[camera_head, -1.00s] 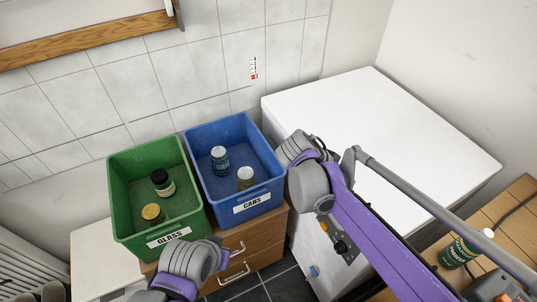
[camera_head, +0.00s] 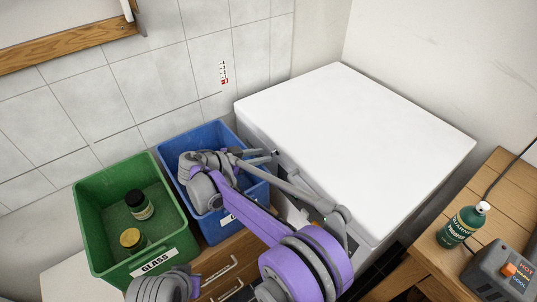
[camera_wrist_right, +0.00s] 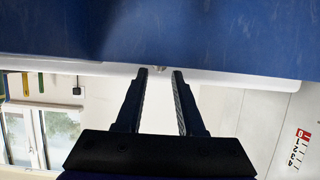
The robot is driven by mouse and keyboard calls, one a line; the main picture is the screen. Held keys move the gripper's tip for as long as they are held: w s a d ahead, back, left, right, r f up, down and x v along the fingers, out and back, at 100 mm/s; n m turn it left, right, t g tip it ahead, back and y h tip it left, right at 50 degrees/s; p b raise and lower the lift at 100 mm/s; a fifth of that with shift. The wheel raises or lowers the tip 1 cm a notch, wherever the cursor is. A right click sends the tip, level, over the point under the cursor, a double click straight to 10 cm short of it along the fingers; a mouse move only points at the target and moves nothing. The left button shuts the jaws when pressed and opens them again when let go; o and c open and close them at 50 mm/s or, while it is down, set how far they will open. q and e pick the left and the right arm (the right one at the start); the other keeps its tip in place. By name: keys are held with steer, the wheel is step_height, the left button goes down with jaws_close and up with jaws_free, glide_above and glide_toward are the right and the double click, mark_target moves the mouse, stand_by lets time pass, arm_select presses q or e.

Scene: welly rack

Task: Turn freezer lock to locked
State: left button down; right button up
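The white chest freezer (camera_head: 350,125) stands right of the bins with its lid closed. I cannot make out its lock or the lock's position in the head view; my right arm covers part of the freezer front. My right gripper (camera_head: 266,157) reaches over the blue bin, its fingers pointing right towards the freezer's front edge. In the wrist view my right gripper (camera_wrist_right: 160,71) is open, with a clear gap and nothing held. A small metallic piece (camera_wrist_right: 160,69) shows beyond the fingertips; I cannot tell if it is the lock. My left gripper is outside the view.
The blue bin (camera_head: 175,147) and the green bin (camera_head: 88,215) with two jars stand on a wooden drawer unit (camera_head: 222,262). At right, a wooden table (camera_head: 430,262) carries a green bottle (camera_head: 462,225) and a grey device (camera_head: 497,272). The freezer top is clear.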

mark_target(275, 153)
steer(key=shift+x, duration=2)
jaws_close()
